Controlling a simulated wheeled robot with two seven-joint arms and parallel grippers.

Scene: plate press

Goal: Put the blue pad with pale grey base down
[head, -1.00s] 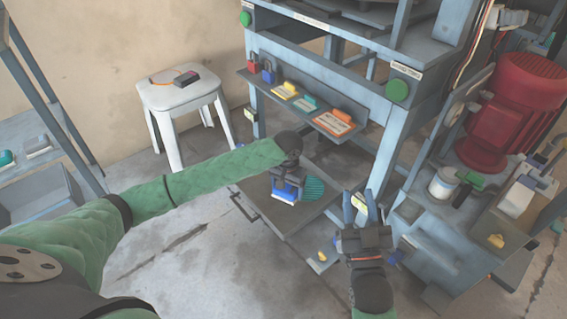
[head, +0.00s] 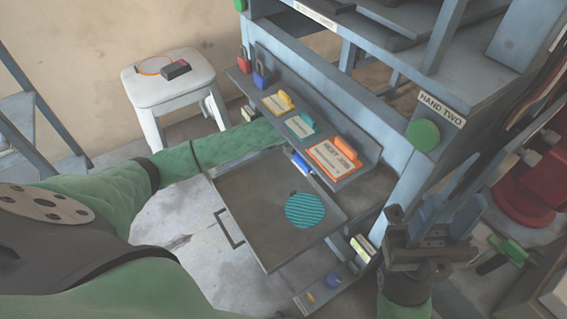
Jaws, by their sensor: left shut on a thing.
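The blue pad with pale grey base (head: 301,163) shows as a small blue and pale strip under the edge of the sloped shelf, at the back of the grey pull-out tray (head: 240,190). My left gripper (head: 293,153) is shut on it, and the shelf hides most of that gripper. I cannot tell whether the pad touches the tray. A teal ribbed disc (head: 305,210) lies on the tray, in front of the pad. My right gripper (head: 440,215) is up at the right of the tray beside the press frame, open and apparently empty.
The sloped shelf (head: 245,82) carries tagged cards and a red and a blue padlock. A green button (head: 422,135) is on the press post, labelled "HAND TWO". A white stool (head: 170,90) stands at the back left. The tray's front left is bare.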

